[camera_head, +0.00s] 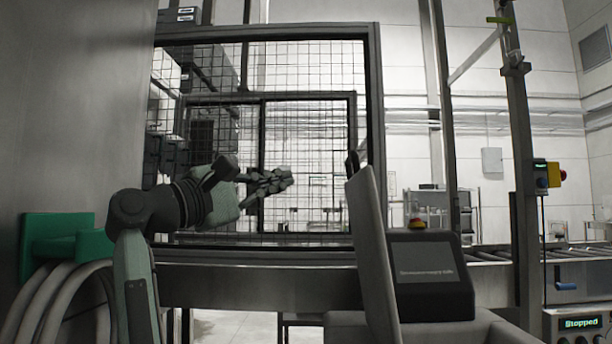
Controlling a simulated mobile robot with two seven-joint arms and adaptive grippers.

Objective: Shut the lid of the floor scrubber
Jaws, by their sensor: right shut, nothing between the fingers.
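The floor scrubber (470,332) is at the bottom right of the head view, cut off by the lower edge. Its grey lid (371,258) stands open, nearly upright and seen almost edge-on, with its top leaning a little left. The scrubber's dark display console (430,277) is just right of the lid.
A dark-framed mesh guard (310,130) stands behind my gripper and the lid, above a grey beam (250,285). A grey wall (75,110) with a green hose holder (60,245) is close on the left. A roller conveyor (560,253) and a post (522,170) stand right.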

